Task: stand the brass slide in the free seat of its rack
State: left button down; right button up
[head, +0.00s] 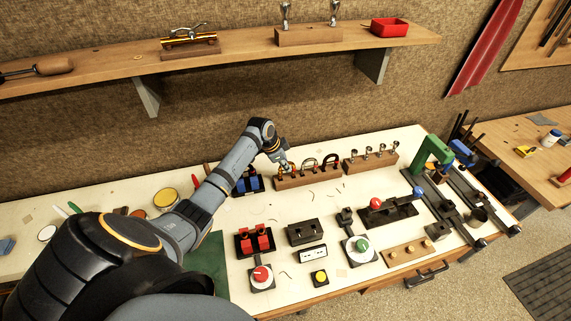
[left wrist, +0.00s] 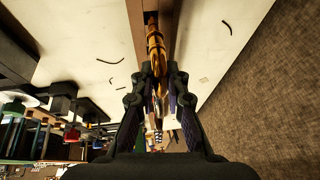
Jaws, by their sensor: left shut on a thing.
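My left gripper (head: 283,167) is at the left end of a long wooden rack (head: 308,179) at the back of the bench. It is shut on the brass slide (left wrist: 156,50), which lies between the fingers in the left wrist view. The far end of the slide overlaps the wooden rack (left wrist: 137,22) there; I cannot tell whether it touches or stands in a seat. Dark and brassy loop-shaped pieces (head: 330,161) stand in the rack to the right of the gripper. My right gripper is not in view.
A second wooden rack (head: 371,164) with several metal pieces stands to the right. Red, black and green fixtures fill the bench front. A wall shelf (head: 235,50) runs above.

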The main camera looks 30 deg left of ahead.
pick_arm(q)
jog(key=shift+f, duration=0.3)
jog(key=c, duration=1.3)
grip_release()
jog(key=shift+r, duration=0.1)
jog(key=v, duration=1.2)
